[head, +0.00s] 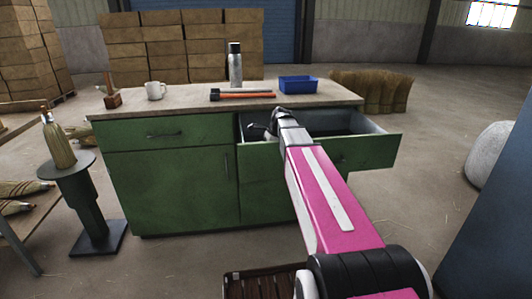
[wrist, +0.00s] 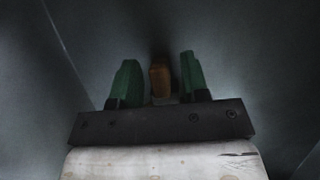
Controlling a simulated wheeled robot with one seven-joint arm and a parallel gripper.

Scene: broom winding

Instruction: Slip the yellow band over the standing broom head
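The standing broom head (head: 61,147) is a tan bundle, narrow at the top, upright on a dark round pedestal (head: 66,166) left of the green cabinet. My gripper (head: 280,115) reaches into the cabinet's open top right drawer (head: 372,138), far from the broom head. In the wrist view my gripper (wrist: 158,66) has its two green fingers apart. A small orange-brown thing (wrist: 160,78) shows between them, with narrow gaps on both sides. I cannot tell whether it is the yellow band. No yellow band is clearly seen; much of the drawer's inside is hidden.
Drawer walls (wrist: 40,80) surround my gripper. More bundles lie on a table (head: 18,205) at the left.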

